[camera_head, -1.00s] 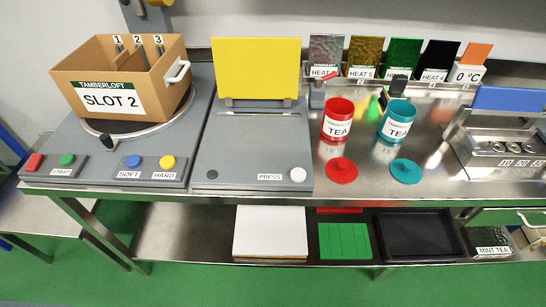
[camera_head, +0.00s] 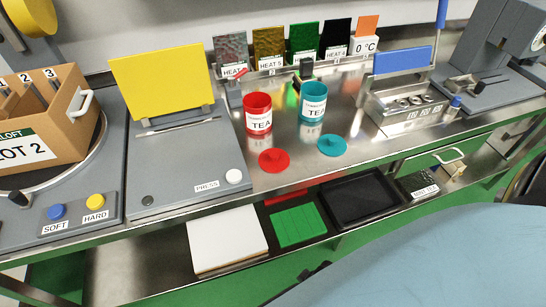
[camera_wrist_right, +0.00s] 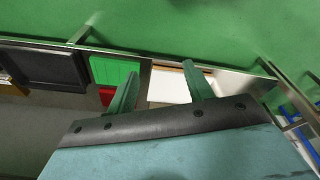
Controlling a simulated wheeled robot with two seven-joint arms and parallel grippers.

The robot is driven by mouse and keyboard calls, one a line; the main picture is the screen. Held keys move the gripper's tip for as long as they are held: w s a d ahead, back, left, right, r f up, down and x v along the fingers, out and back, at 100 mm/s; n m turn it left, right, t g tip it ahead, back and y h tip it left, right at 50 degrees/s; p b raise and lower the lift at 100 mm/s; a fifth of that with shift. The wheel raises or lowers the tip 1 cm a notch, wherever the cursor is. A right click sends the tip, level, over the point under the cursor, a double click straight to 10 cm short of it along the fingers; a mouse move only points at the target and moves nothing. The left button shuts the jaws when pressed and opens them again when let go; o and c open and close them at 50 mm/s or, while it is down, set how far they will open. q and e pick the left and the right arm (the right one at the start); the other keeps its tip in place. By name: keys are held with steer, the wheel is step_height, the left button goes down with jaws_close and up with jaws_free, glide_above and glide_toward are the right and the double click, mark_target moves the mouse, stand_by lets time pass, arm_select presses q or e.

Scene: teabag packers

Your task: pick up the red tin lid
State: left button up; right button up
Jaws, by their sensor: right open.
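The red tin lid (camera_head: 274,160) lies flat on the steel bench, in front of the open red tea tin (camera_head: 257,113). A teal lid (camera_head: 332,146) lies to its right, in front of the teal tea tin (camera_head: 312,102). My right gripper (camera_wrist_right: 155,78) shows in the right wrist view with its two green fingers apart and nothing between them. The lower shelf lies beyond the fingers, and the red lid is not in that view. In the head view a large pale blue part of my own arm fills the lower right. My left gripper is not in view.
The grey press (camera_head: 185,165) with its yellow plate (camera_head: 162,80) stands left of the lid. Heat sample panels (camera_head: 268,47) line the back. The lower shelf holds a white block (camera_head: 226,240), a green panel (camera_head: 297,224) and a black tray (camera_head: 366,197). Bare steel surrounds the lids.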

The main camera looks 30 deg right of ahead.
steer(key=w+a+r+m+y, duration=0.15)
steer(key=w+r, duration=0.25)
steer(key=r, duration=0.5)
steer(key=w+a+r+t, duration=0.1)
steer(key=w+a+r, duration=0.15)
steer(key=r, duration=0.65)
steer(key=w+a+r+m+y, duration=0.1)
steer(key=w+r, duration=0.3)
steer(key=r, duration=0.5)
steer(key=w+d+r+m+g+h, duration=0.15)
steer(key=w+r+m, duration=0.35)
steer(key=w, duration=0.5)
steer(key=w+d+r+m+g+h, duration=0.1)
steer(key=w+d+r+m+g, duration=0.1)
steer(key=w+d+r+m, duration=0.7)
steer(key=m, duration=0.2)
glide_above(274, 154)
steer(key=f, duration=0.8)
steer(key=shift+s+a+f, duration=0.15)
steer(key=shift+s+a, duration=0.05)
steer(key=shift+s, duration=0.05)
steer(key=f, duration=0.2)
steer(key=f+b, duration=0.1)
steer(key=f, duration=0.1)
steer(key=shift+w+d+f, duration=0.1)
steer(key=shift+w+d, duration=0.15)
steer(key=shift+f, duration=0.55)
steer(key=c, duration=1.1)
